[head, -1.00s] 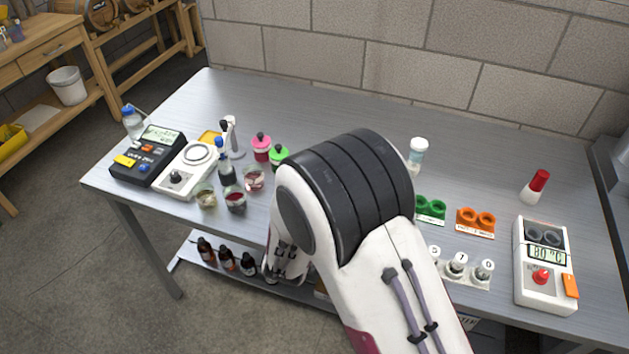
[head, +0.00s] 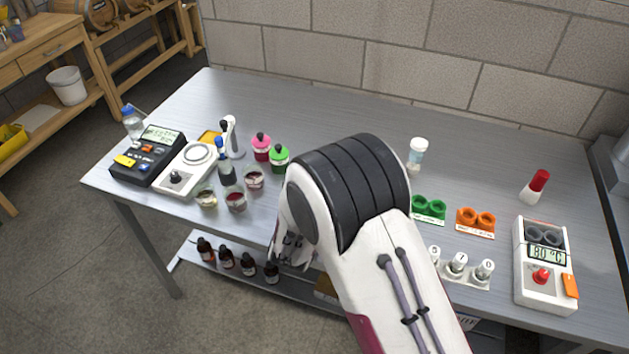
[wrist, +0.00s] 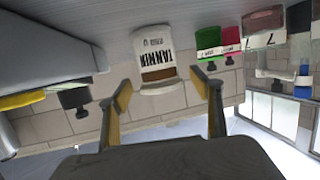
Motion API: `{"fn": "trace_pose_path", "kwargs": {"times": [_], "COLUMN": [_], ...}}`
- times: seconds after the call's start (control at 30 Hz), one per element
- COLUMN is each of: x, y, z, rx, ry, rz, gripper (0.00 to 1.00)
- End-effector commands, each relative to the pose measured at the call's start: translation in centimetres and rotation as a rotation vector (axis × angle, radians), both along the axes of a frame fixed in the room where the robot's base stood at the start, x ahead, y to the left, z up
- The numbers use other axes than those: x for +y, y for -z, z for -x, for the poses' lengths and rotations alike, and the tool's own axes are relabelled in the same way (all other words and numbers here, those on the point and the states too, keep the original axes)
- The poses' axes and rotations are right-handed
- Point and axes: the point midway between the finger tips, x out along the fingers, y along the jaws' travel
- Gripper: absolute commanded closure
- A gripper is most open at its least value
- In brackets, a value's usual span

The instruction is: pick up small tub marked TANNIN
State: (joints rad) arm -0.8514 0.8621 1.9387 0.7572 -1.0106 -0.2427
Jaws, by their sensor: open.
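The small tub marked TANNIN (wrist: 155,55) shows in the wrist view, upside down, with a white label band and brown contents. It stands on the bench, between and beyond my fingertips. My gripper (wrist: 162,92) is open, with one finger to each side of the tub in the picture and nothing held. In the head view my arm covers the area where the tub would be, so I cannot pick it out there. Part of my gripper shows low beside the arm, near the bench's front edge.
The back of the bench is clear.

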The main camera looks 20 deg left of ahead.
Motion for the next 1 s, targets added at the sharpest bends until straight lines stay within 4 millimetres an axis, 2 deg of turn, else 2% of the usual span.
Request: {"fn": "trace_pose_path", "kwargs": {"times": [0.1, 0.33, 0.9, 0.93, 1.0], "x": [0.1, 0.4, 0.5, 0.5, 0.5], "y": [0.8, 1.2, 1.3, 1.3, 1.3], "z": [-1.2, -2.8, -3.0, -3.0, -3.0], "rx": [0.001, 0.000, 0.001, 0.001, 0.001], "ry": [0.002, 0.001, 0.000, 0.000, 0.000], "rz": [0.001, 0.000, 0.000, 0.000, 0.000], "gripper": [0.35, 0.35, 0.35, 0.38, 0.56]}}
